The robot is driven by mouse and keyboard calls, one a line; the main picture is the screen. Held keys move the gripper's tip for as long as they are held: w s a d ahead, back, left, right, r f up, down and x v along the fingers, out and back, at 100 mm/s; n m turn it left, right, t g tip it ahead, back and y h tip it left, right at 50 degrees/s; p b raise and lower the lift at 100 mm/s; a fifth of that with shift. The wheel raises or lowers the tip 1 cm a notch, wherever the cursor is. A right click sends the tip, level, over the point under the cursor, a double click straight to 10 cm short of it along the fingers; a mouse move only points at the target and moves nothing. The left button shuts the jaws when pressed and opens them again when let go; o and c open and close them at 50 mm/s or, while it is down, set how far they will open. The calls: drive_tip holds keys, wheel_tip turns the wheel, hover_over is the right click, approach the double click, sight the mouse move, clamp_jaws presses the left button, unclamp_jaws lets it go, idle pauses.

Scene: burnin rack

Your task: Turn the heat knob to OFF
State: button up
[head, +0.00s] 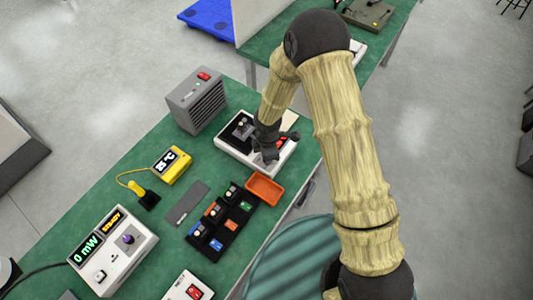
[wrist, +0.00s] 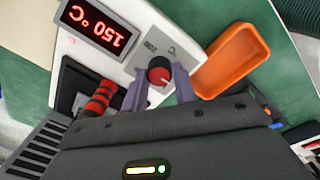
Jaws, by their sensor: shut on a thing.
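The heat knob (wrist: 158,70) is red with a light pointer mark and sits on a white heater unit (wrist: 115,62), also seen in the head view (head: 230,151). My gripper (wrist: 160,79) has its two grey fingers on either side of the knob and is shut on it. The printed dial shows "200" and "°C" near the knob; the rest of the scale is hidden or unclear. The unit's red display (wrist: 97,24) reads 150 °C. In the head view my gripper (head: 267,152) is over the unit and hides the knob.
An orange tray (wrist: 232,60) lies close beside the unit. A red-and-black handle (wrist: 99,98) is near my left finger. In the head view, a grey fan box (head: 196,100), yellow meter (head: 172,165) and black parts rack (head: 222,238) stand on the green bench.

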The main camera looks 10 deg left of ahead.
drive_tip(key=n+p, duration=0.1)
drive_tip(key=n, duration=0.4)
drive_tip(key=shift+w+n, duration=0.1)
drive_tip(key=shift+n, duration=0.3)
drive_tip(key=o, duration=1)
drive_tip(key=shift+r, duration=0.1)
drive_tip(key=r, duration=1.1)
drive_tip(key=r+p, duration=0.1)
drive_tip(key=r, duration=0.5)
drive_tip(key=shift+s+d+r, duration=0.1)
drive_tip(key=shift+s+d, duration=0.15)
drive_tip(key=shift+d, duration=0.15)
